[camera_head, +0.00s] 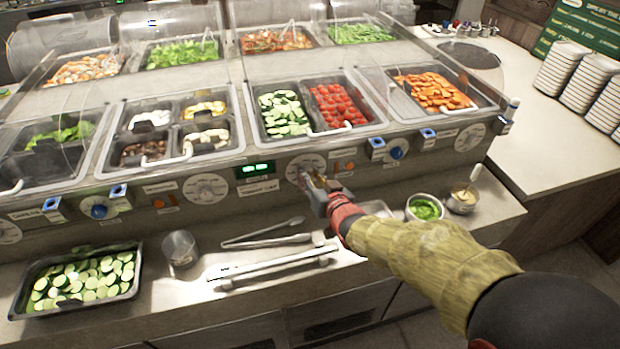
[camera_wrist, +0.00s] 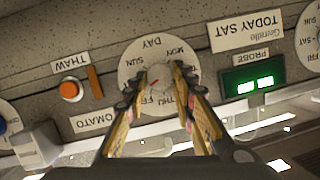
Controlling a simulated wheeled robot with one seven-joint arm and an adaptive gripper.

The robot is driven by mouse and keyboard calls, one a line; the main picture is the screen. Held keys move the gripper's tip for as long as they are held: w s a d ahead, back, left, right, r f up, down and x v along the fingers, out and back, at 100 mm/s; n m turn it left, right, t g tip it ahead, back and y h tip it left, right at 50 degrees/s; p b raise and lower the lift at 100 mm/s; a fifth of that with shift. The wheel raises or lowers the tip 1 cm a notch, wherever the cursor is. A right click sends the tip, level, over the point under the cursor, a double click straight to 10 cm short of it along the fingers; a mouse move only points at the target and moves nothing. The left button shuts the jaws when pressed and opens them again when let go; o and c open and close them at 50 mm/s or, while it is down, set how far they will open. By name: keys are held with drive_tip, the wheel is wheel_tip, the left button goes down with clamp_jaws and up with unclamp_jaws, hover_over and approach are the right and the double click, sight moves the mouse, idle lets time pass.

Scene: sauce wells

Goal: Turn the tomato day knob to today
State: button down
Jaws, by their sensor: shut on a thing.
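The tomato day knob (camera_wrist: 160,70) is a round white dial on the counter's front panel, with day names around its rim. A tag (camera_wrist: 247,31) reads TODAY SAT. A TOMATO label (camera_wrist: 94,120) sits beside the dial.
An orange thaw button (camera_wrist: 70,89) and a green lit probe display (camera_wrist: 252,82) flank the dial. Tongs (camera_head: 268,240), a metal cup (camera_head: 180,248) and a tray of cucumber slices (camera_head: 22,300) stand on the ledge below.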

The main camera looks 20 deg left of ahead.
drive_tip(key=shift+d+f+m+g+y+p, duration=0.15)
drive_tip(key=shift+m+g+y+p, duration=0.15)
drive_tip(key=shift+m+y+p, duration=0.8)
drive_tip(key=shift+m+h, duration=0.3)
drive_tip(key=shift+m, duration=0.3)
drive_tip(key=c, duration=1.5)
unclamp_jaws()
drive_tip(key=shift+w, duration=0.1)
drive_tip(key=v, duration=1.2)
